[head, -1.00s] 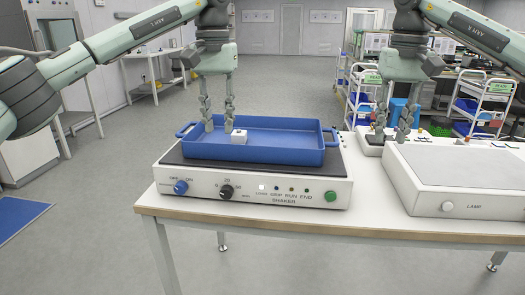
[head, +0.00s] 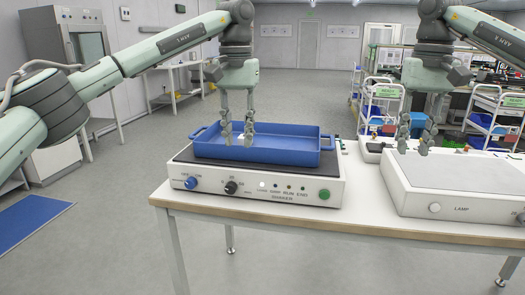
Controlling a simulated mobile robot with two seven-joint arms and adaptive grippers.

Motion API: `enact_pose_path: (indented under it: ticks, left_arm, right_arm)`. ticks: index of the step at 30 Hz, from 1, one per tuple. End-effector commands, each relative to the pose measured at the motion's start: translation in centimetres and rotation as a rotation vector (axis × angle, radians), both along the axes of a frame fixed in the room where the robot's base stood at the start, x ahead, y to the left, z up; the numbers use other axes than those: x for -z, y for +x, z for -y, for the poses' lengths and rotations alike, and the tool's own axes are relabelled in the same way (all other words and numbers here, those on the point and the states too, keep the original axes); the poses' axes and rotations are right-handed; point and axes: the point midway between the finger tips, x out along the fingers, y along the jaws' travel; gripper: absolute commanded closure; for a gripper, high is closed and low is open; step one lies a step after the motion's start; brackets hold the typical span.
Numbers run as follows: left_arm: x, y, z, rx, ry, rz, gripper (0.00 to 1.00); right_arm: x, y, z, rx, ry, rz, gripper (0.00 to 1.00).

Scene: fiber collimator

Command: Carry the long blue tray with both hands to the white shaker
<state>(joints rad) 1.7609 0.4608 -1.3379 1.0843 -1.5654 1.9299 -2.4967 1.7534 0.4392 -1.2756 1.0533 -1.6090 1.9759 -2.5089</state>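The long blue tray (head: 285,158) rests on the dark top of the white shaker (head: 258,192), with its handles at the left and right ends. My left gripper (head: 237,142) points down at the left part of the tray, its two fingers apart. A small white block (head: 240,139) shows in the tray at these fingers, partly hidden; I cannot tell whether they touch it. My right gripper (head: 414,150) points down over the back left of the lamp box, its fingers apart and nothing seen between them. It is well to the right of the tray.
The white lamp box (head: 435,207) stands right of the shaker on the white table (head: 330,227). A small device (head: 371,150) sits behind it. White carts (head: 380,103) stand beyond the table. The table's front edge is clear.

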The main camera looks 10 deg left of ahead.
Motion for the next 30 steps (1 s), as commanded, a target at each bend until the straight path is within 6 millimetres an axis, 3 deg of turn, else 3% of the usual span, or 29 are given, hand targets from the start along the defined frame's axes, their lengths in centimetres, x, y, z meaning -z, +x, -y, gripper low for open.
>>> enact_pose_path:
  ticks: [9, 15, 30]
  left_arm:
    - [0.0, 0.0, 0.0, 0.0, 0.0, 0.0, 0.74]
    - [0.0, 0.0, 0.0, 0.0, 0.0, 0.0, 0.74]
    - [0.0, 0.0, 0.0, 0.0, 0.0, 0.0, 0.74]
  right_arm:
    - [-7.1, 0.2, -0.2, 0.002, -0.002, 0.006, 0.74]
    - [-9.9, 0.3, -0.3, 0.0, -0.001, 0.002, 0.74]
    - [-10.8, 0.3, -0.3, -0.002, 0.001, 0.001, 0.74]
